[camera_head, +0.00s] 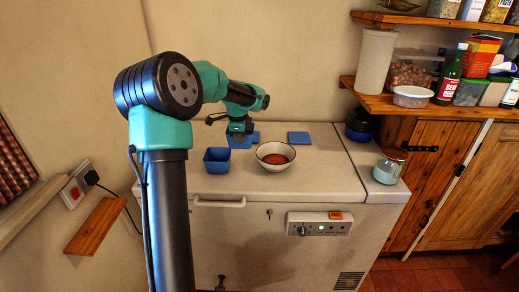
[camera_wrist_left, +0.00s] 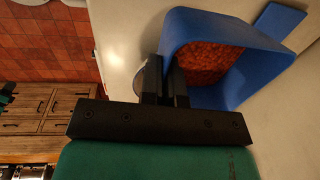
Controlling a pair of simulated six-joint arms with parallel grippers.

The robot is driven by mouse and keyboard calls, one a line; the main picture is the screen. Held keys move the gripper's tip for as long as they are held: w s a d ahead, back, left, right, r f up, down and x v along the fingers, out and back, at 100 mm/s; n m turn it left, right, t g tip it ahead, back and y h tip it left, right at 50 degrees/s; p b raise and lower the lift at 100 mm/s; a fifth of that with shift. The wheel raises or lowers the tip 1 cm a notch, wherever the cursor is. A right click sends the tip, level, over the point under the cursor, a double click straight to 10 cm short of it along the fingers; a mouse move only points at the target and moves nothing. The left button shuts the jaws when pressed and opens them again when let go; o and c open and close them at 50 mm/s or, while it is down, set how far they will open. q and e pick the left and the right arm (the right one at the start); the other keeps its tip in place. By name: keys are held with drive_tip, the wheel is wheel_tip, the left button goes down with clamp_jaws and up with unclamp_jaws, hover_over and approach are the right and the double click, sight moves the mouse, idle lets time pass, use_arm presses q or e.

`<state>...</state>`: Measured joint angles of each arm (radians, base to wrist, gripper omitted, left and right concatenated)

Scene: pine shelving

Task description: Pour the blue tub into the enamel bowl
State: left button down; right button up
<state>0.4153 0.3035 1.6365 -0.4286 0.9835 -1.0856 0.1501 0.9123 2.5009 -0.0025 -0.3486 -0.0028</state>
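A blue tub (camera_wrist_left: 235,28) with reddish-brown grains in it fills the upper right of the left wrist view. My left gripper (camera_head: 240,141) has its fingers close together at the tub's wall, one on each side of it. In the head view the gripper hides much of the blue shape (camera_head: 232,143) under it. The enamel bowl (camera_head: 275,163), pale with a dark rim, stands to its right and nearer me, with reddish contents. Only a sliver of a round rim, probably the bowl, shows behind the fingers in the wrist view. My right gripper is not in view.
Another blue tub (camera_head: 217,166) stands left of the bowl on the white chest freezer (camera_head: 320,178). A flat blue square (camera_head: 299,138) lies behind the bowl. A dark pot (camera_head: 360,127) and an enamel mug (camera_head: 389,167) stand at the right, near the loaded shelf (camera_head: 400,107).

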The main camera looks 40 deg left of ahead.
use_arm(q)
drive_tip(key=a, duration=0.1)
drive_tip(key=s+a, duration=0.1)
drive_tip(key=a, duration=0.1)
drive_tip(key=s+a+r, duration=0.1)
drive_tip(key=shift+s+a+r, duration=0.1)
drive_tip(key=shift+s+a, duration=0.15)
drive_tip(key=shift+a, duration=0.15)
drive_tip(key=shift+d, duration=0.1)
